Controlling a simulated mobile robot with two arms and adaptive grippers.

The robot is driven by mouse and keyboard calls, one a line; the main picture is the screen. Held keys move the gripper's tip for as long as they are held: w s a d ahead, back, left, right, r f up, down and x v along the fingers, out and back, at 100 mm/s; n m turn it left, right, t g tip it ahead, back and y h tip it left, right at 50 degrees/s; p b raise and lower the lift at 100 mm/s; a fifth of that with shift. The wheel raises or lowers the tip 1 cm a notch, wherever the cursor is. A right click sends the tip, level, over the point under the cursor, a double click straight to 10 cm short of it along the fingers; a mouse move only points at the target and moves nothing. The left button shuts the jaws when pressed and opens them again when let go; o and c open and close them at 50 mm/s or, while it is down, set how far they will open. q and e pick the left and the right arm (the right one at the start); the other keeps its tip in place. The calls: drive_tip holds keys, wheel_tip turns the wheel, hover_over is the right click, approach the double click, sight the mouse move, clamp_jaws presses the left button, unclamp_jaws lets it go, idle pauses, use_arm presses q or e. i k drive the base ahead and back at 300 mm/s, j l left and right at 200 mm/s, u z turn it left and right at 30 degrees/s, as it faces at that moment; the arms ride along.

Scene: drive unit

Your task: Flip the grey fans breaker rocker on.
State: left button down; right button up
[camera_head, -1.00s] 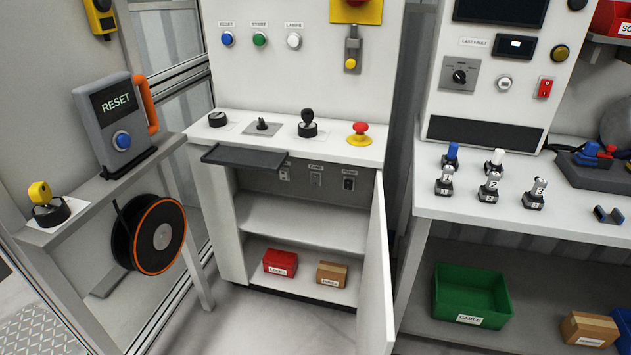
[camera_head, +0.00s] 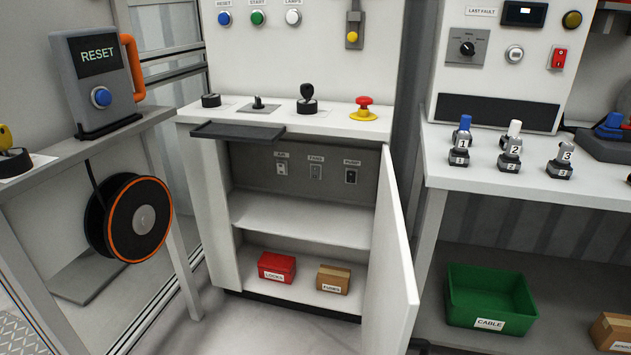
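The grey fans breaker rocker (camera_head: 316,171) is the middle one of three small breakers on the back panel inside the open cabinet (camera_head: 301,232). Its label above looks like "FANS". A light breaker (camera_head: 282,168) sits to its left and the dark pump breaker (camera_head: 351,176) to its right. The rocker's position is too small to tell. Neither of my grippers is in view.
The cabinet door (camera_head: 397,255) stands open on the right side. A dark shelf (camera_head: 238,132) juts out at the cabinet's upper left. A red box (camera_head: 277,267) and a brown fuses box (camera_head: 333,279) sit on the lower shelf. A cable reel (camera_head: 130,219) hangs at left.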

sight(314, 171)
drive_tip(key=i+j, duration=0.15)
drive_tip(key=j, duration=0.25)
drive_tip(key=i+j, duration=0.15)
drive_tip(key=j, duration=0.2)
drive_tip(key=i+j, duration=0.2)
drive_tip(key=i, duration=0.4)
drive_tip(key=i+j, duration=0.15)
drive_tip(key=i, duration=0.45)
drive_tip(key=i+l, duration=0.1)
drive_tip(key=i, duration=0.25)
